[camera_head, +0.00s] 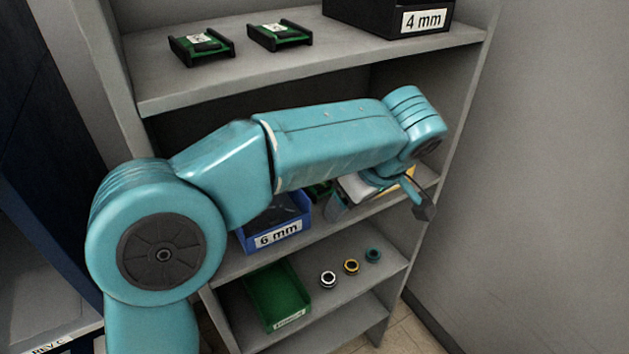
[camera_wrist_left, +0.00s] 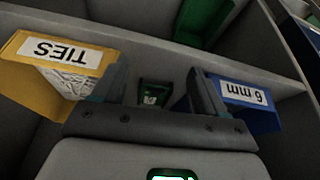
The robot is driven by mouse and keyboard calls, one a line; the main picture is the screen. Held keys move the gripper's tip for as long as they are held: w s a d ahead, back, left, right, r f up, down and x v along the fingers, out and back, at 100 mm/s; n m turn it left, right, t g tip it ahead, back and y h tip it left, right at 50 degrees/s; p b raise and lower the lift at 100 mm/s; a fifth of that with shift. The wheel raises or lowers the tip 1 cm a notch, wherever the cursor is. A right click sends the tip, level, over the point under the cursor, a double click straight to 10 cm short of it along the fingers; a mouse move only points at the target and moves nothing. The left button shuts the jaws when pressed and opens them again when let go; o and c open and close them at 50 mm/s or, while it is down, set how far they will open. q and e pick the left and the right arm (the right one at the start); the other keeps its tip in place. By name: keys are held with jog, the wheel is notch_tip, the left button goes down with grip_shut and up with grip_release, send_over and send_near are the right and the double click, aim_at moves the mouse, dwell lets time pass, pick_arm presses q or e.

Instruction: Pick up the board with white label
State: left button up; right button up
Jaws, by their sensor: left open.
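Two green boards with white labels, the left one (camera_head: 201,43) and the right one (camera_head: 280,33), lie in black holders on the upper shelf in the head view. Another small green board (camera_wrist_left: 153,98) in a dark holder shows between my left fingers in the wrist view, with a small pale mark on it. In the head view a bit of green (camera_head: 320,191) shows under my arm, mostly hidden. My left gripper (camera_head: 422,204) reaches over the middle shelf. In the wrist view its fingers (camera_wrist_left: 158,70) are apart, with nothing held. My right gripper is not in view.
A blue 6 mm bin (camera_head: 279,236) and a yellow TIES bin (camera_wrist_left: 90,55) flank the gripper on the middle shelf. A green bin (camera_head: 280,297) and several small rings stand on the shelf below. A black 4 mm bin (camera_head: 385,14) is above. A wall (camera_head: 540,170) bounds the right.

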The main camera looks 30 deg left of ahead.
aim_at(323, 189)
pick_arm(q)
jog(key=shift+w+a+r, duration=0.1)
jog(key=shift+w+a, duration=0.3)
jog(key=shift+a, duration=0.3)
jog(key=a, duration=0.1)
jog(key=w+a+f, duration=0.1)
jog(key=a, duration=0.1)
jog(key=w+a+p, duration=0.1)
jog(key=a, duration=0.1)
jog(key=shift+a+f, duration=0.2)
jog(key=shift+a, duration=0.05)
jog(key=shift+d, duration=0.25)
jog(key=shift+a, duration=0.1)
jog(key=c, duration=0.8)
